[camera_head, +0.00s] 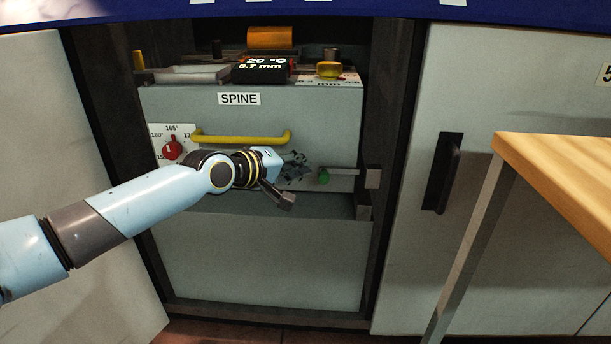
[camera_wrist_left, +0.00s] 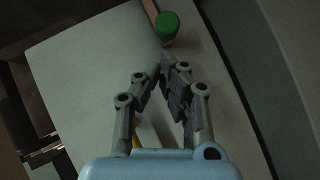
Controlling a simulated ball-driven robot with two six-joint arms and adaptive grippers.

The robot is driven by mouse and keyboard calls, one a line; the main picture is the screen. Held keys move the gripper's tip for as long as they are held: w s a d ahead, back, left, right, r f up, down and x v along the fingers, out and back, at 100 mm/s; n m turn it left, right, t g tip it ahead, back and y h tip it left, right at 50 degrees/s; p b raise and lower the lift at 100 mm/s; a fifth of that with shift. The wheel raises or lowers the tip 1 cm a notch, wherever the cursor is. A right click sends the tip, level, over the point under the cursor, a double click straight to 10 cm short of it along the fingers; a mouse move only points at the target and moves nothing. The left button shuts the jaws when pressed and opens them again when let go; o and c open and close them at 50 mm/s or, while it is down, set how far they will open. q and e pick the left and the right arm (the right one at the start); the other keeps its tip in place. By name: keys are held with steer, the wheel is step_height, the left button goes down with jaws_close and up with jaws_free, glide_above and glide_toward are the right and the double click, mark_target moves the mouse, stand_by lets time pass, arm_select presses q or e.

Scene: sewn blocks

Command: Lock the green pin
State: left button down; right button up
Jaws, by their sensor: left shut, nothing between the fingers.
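The green pin (camera_head: 324,177) sits at the left end of a short grey bar, low on the right of the grey drawer front labelled SPINE (camera_head: 330,120). In the left wrist view the green pin (camera_wrist_left: 168,26) shows just beyond the fingertips, with a small gap. My left gripper (camera_head: 300,172) is just left of the pin in the head view, and it also shows in the left wrist view (camera_wrist_left: 166,72). Its fingers are shut with nothing between them. My right gripper is not in view.
A yellow handle (camera_head: 240,139) crosses the drawer front above my left arm. A red knob (camera_head: 172,148) with a dial is at its left. Metal brackets (camera_head: 372,177) stand right of the pin. A wooden table (camera_head: 570,165) is at the right, beside a cabinet door with a black handle (camera_head: 441,173).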

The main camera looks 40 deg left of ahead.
mark_target(323, 175)
arm_select(q)
steer(key=shift+w+d+f, duration=0.3)
steer(key=shift+w+d, duration=0.05)
steer(key=shift+d, duration=0.2)
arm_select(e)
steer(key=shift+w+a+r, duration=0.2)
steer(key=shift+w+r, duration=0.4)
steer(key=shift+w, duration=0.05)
arm_select(q)
steer(key=shift+d, duration=0.1)
steer(key=w+d, duration=0.1)
steer(key=w+d+p, duration=0.1)
steer(key=d, duration=0.1)
steer(key=shift+d, duration=0.1)
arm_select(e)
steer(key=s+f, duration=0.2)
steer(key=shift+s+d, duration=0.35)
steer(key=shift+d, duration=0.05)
